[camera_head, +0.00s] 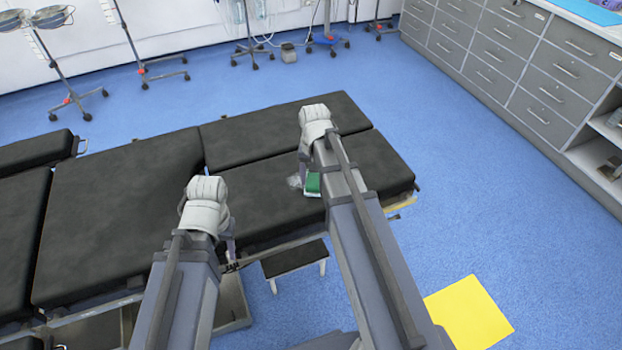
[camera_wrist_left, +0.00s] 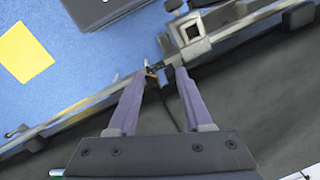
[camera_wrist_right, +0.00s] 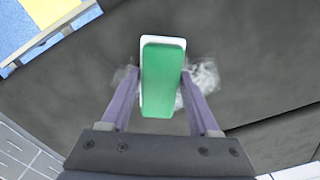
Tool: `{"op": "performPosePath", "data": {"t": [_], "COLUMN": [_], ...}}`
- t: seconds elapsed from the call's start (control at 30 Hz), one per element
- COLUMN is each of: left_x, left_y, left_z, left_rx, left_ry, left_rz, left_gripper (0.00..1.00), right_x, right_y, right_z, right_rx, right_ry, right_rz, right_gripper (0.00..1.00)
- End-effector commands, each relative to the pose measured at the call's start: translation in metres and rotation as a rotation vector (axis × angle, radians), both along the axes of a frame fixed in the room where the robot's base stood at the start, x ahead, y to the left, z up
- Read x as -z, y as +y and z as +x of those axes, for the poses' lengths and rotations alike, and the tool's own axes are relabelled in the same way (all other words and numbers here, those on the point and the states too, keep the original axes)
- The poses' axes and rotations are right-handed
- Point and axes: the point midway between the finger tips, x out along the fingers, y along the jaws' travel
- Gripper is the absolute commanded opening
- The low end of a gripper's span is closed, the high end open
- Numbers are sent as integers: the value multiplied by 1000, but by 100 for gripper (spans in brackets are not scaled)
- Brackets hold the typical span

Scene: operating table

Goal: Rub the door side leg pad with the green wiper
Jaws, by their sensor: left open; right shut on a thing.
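The table's right end has two black leg pads, a far one (camera_head: 285,125) and a near one (camera_head: 370,165); no door shows to tell which is the door side. The green wiper (camera_head: 313,183) with a white base is at the near pad. In the right wrist view the wiper (camera_wrist_right: 162,80) sits between the fingers of my right gripper (camera_wrist_right: 160,85), which is shut on it. A whitish translucent smear (camera_wrist_right: 203,78) shows on the black surface beside it. My left gripper (camera_wrist_left: 158,72) is open and empty by the table's near side rail.
A small step stool (camera_head: 294,262) stands on the floor below the near edge. A yellow sheet (camera_head: 468,313) lies on the floor. Grey drawers (camera_head: 530,65) line the right wall; wheeled stands (camera_head: 65,60) stand at the back. Blue floor right of the table is free.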

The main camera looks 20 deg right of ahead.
Motion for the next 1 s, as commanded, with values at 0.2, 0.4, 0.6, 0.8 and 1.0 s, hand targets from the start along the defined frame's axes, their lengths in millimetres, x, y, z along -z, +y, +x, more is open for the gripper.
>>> {"op": "performPosePath", "data": {"t": [0.2, 0.4, 0.6, 0.8, 1.0], "left_x": [-1, -2, -2, 0, 1], "left_y": [0, 0, 0, 0, 0], "left_z": [0, 0, 0, 0, 0], "left_rx": [0, 0, 0, 0, 0], "left_ry": [0, 0, 0, 0, 0], "left_rz": [0, 0, 0, 0, 0], "left_gripper": [50, 50, 50, 50, 50], "right_x": [-1, -2, -2, 0, 1], "right_y": [-17, -30, -32, -42, -59], "right_z": [1, 2, 1, 2, 3], "right_rx": [3, 1, 0, 2, 2], "right_ry": [0, 0, 0, 0, 0], "right_rz": [-1, -1, 0, 0, -1], "right_gripper": [17, 17, 17, 17, 17]}}
